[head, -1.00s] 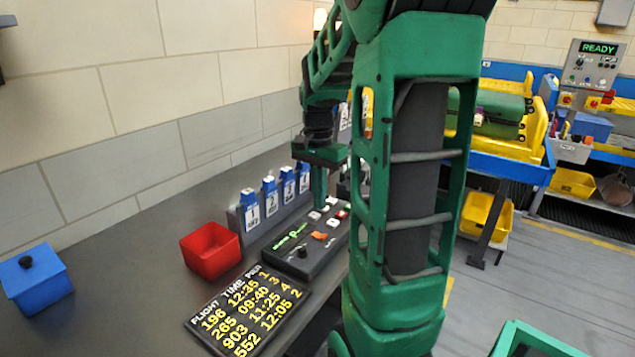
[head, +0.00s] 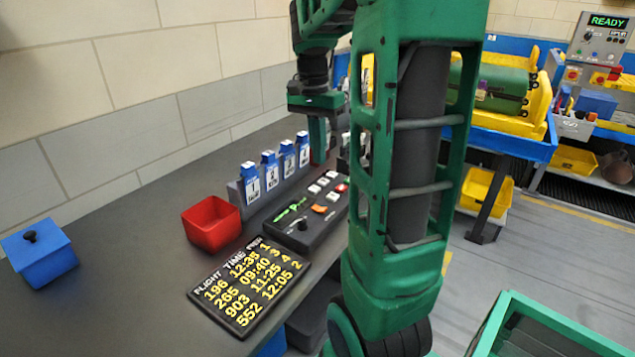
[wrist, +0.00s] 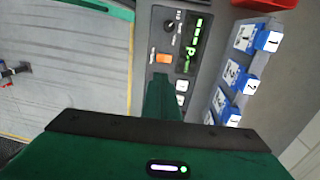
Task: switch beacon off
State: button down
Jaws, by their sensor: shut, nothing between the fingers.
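A dark control panel (head: 297,238) stands on the counter, with a green-lit display, a black knob, an orange rocker switch (head: 319,209) and several pale buttons. The wrist view shows the orange rocker (wrist: 163,58) beside the display (wrist: 190,48) and below the knob (wrist: 169,25). The small label by the rocker is too small to read. I cannot make out a beacon lamp. My gripper (head: 318,150) is shut and empty, pointing down above the far part of the panel. In the wrist view its fingers (wrist: 161,92) end just below the rocker and hide part of the panel; contact cannot be told.
Blue numbered blocks (head: 269,170) stand in a grey rack behind the panel. A red bin (head: 211,223), a blue lidded box (head: 40,258) and a flight-times board (head: 248,287) lie on the counter. A conveyor with a green case (head: 500,88) is at right.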

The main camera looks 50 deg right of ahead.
aim_at(322, 208)
jog(key=shift+w+a+g, duration=0.15)
jog(key=shift+w+g, duration=0.25)
jog(key=shift+w, duration=0.3)
jog(key=f, duration=0.4)
jog(key=s+f, duration=0.1)
jog(key=f, duration=0.4)
jog(key=s+f, duration=0.1)
jog(key=f, duration=0.3)
jog(key=shift+f, duration=0.4)
